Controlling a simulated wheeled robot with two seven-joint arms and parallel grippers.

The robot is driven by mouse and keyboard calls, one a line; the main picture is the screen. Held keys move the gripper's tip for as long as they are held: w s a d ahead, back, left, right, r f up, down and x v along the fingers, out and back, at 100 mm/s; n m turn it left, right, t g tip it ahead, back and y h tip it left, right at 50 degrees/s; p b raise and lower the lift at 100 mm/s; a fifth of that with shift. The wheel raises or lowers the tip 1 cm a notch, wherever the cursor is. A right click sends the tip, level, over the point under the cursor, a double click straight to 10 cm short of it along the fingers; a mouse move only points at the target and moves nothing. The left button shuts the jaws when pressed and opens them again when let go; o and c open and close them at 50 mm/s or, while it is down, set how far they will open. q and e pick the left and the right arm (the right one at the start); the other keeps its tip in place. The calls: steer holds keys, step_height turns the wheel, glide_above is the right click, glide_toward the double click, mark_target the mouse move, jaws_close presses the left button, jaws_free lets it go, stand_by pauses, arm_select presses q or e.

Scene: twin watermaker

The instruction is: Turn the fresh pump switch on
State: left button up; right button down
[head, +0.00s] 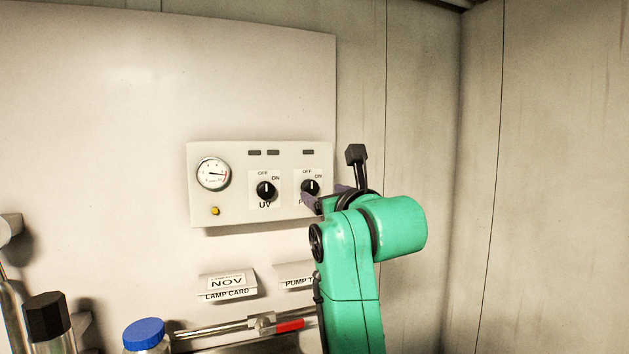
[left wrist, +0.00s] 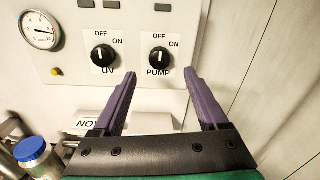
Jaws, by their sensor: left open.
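The pump switch (head: 310,187) is a black rotary knob at the right of a white control panel (head: 240,216). It shows in the left wrist view (left wrist: 159,54) with OFF above it, ON at its upper right and PUMP printed below. Its white pointer mark points up, toward OFF. My left gripper (head: 324,195) is in front of the panel's right end and partly covers the PUMP label in the head view. In the left wrist view its purple fingers (left wrist: 161,73) are spread and empty, with the tips just below and either side of the knob. Contact cannot be told.
A similar UV knob (head: 266,190) sits to the left, pointer up, beside a round gauge (head: 213,174) and a yellow button (head: 215,211). Below are a lamp card holder (head: 228,286), a red-handled valve (head: 290,326) and a blue-capped bottle (head: 144,334). Bare wall lies right.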

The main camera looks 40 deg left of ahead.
mark_target(312, 189)
arm_select(q)
steer(key=p+x, duration=0.2)
steer(key=x, duration=0.4)
steer(key=shift+w+a, duration=0.15)
steer(key=shift+a, duration=0.25)
steer(key=shift+w+a, duration=0.1)
steer(key=shift+a, duration=0.05)
steer(key=shift+f, duration=0.1)
arm_select(e)
steer(key=a+r, duration=0.1)
steer(key=w+a+r, duration=0.1)
steer(key=shift+w+r, duration=0.1)
steer(key=shift+r, duration=0.2)
arm_select(q)
steer(key=shift+w, duration=0.1)
jaws_close()
arm_select(e)
steer(key=shift+d, duration=0.25)
